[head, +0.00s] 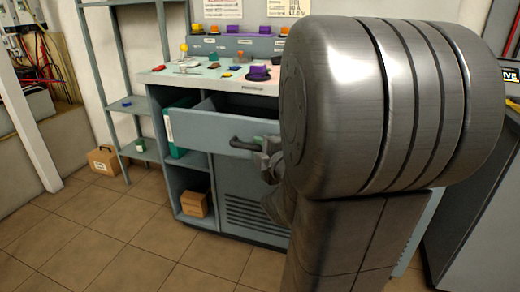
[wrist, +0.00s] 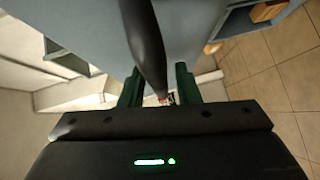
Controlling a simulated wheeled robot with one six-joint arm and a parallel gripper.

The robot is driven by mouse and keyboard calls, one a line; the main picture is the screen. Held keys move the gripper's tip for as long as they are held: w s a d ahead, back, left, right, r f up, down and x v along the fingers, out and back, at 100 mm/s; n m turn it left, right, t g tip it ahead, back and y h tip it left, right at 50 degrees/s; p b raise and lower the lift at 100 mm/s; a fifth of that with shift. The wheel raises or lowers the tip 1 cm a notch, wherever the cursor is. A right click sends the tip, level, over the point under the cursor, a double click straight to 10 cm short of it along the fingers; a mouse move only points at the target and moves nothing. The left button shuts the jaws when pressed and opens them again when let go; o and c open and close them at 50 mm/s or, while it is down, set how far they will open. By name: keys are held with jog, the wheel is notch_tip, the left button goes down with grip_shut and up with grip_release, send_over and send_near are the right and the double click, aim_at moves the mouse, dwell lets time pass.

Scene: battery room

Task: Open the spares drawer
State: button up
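The spares drawer (head: 200,127) stands pulled out of the grey-blue workbench in the head view, its dark inside showing. Its dark bar handle (head: 248,145) is on the front panel. My gripper (head: 268,150) is at the right end of the handle, partly hidden behind my arm. In the wrist view the handle (wrist: 145,40) runs down between the two green fingers of my gripper (wrist: 158,88). Gaps show between the fingers and the bar, so the fingers look open around it. The drawer's right part is hidden by my arm.
The bench top (head: 215,78) carries several small items and a purple-topped piece (head: 258,72). A cardboard box (head: 194,204) sits in the cubby below. A shelf rack (head: 115,80) and a box (head: 102,160) stand left. The tiled floor (head: 110,230) in front is clear.

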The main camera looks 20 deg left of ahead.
jog(key=shift+o, duration=0.3)
jog(key=p+v, duration=0.4)
jog(key=v, duration=0.9)
jog(key=shift+s+d+p, duration=0.25)
jog(key=shift+s+p, duration=0.05)
jog(key=shift+p, duration=0.1)
jog(key=shift+r, duration=0.15)
jog(key=shift+w+a, duration=0.1)
jog(key=b+x, duration=0.4)
jog(key=x, duration=0.9)
jog(key=shift+w+a+b, duration=0.2)
jog(key=shift+w+b, duration=0.05)
jog(key=shift+b, duration=0.15)
jog(key=shift+s+d, duration=0.1)
jog(key=shift+d, duration=0.05)
